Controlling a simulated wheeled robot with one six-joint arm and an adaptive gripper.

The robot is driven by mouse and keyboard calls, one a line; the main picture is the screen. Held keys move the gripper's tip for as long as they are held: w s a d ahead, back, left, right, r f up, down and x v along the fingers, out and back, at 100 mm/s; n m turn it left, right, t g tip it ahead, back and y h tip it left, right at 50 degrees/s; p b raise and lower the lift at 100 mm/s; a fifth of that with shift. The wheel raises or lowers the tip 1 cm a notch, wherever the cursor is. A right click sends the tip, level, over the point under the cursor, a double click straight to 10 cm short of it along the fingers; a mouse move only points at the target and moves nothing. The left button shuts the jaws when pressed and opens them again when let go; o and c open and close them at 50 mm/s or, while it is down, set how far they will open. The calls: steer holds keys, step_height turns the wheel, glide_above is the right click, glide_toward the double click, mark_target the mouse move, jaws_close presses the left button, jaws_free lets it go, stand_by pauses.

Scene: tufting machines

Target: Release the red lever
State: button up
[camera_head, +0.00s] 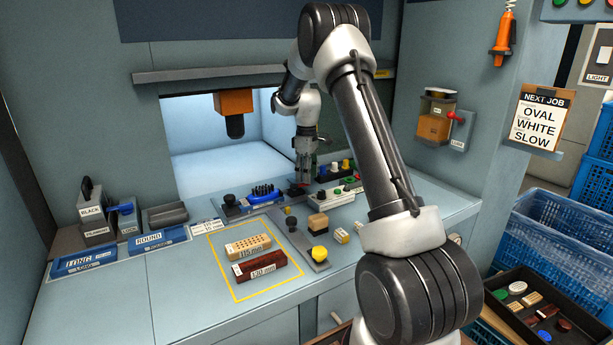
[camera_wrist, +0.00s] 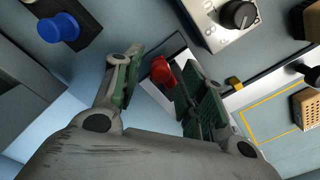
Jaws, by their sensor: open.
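A red lever knob (camera_wrist: 163,71) shows in the wrist view on a thin dark stem, set in a slot in a light plate. My gripper (camera_wrist: 160,85) is open, with its green-padded fingers on either side of the knob. A gap shows on the left; the right finger overlaps the stem, and I cannot tell if it touches. In the head view, my gripper (camera_head: 303,172) points down at the back of the worktop, and the lever is mostly hidden there. Another red-handled lever (camera_head: 457,117) is on a wall box at the right.
A blue button (camera_wrist: 58,27) and a grey box with a black knob (camera_wrist: 238,15) flank my fingers. An orange-housed machine head (camera_head: 235,103) hangs to the left.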

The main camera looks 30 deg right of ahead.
steer(key=shift+f, duration=0.5)
jaws_close()
steer(key=shift+s, duration=0.15)
steer(key=m, duration=0.2)
steer(key=s+m, duration=0.1)
steer(key=shift+s+a+m, duration=0.15)
steer(key=shift+a+m, duration=0.05)
steer(key=shift+m, duration=0.2)
steer(key=m, duration=0.2)
steer(key=s+a+m, duration=0.1)
steer(key=shift+s+m, duration=0.1)
steer(key=shift+m, duration=0.3)
steer(key=m, duration=0.1)
steer(key=a+m, duration=0.1)
steer(key=m, duration=0.1)
steer(key=s+m, duration=0.1)
steer(key=shift+a, duration=0.25)
steer(key=shift+s+a+m, duration=0.1)
steer(key=shift+a+m, duration=0.3)
steer(key=shift+m, duration=0.7)
steer(key=shift+a+m, duration=0.35)
steer(key=shift+m, duration=0.75)
